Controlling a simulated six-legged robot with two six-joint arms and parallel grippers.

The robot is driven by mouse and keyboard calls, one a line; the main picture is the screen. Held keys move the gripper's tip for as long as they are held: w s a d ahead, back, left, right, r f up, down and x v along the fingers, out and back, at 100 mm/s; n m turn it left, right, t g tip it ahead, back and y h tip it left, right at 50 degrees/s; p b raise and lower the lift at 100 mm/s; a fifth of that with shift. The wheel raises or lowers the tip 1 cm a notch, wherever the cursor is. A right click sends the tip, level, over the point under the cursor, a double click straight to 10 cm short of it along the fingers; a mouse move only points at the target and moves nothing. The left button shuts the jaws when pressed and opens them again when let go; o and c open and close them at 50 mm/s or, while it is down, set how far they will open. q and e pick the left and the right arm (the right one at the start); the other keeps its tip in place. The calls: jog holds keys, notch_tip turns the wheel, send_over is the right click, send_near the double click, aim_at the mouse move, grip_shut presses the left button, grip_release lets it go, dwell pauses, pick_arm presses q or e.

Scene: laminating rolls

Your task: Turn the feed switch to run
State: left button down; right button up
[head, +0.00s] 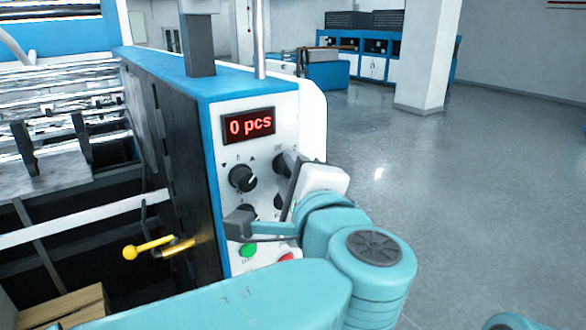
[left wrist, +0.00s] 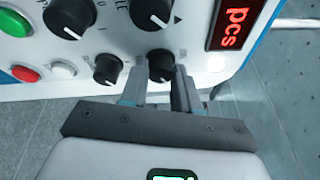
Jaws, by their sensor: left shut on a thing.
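The machine's white control panel (head: 232,155) carries several black knobs and a red display (head: 250,125) reading "0 pcs". My left gripper (head: 288,172) is at the right-hand column of knobs. In the left wrist view, my left gripper (left wrist: 160,84) has its two fingers on either side of a small black knob (left wrist: 161,64), shut on it. The same knob, the upper right one (head: 281,162), is partly hidden by the gripper in the head view. I cannot read its label, so I cannot tell its setting. My right gripper is not in view.
A second small knob (left wrist: 107,68) and a large knob (left wrist: 150,13) sit close to the fingers. A green button (head: 248,250) and a red button (head: 286,257) are lower on the panel. A yellow-handled lever (head: 145,247) sticks out at left. Open floor lies right.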

pick_arm(q)
jog(key=shift+r, duration=0.15)
jog(key=c, duration=1)
grip_release()
jog(key=shift+o, duration=0.9)
jog(key=shift+w, duration=0.15)
jog(key=shift+s+f, duration=0.2)
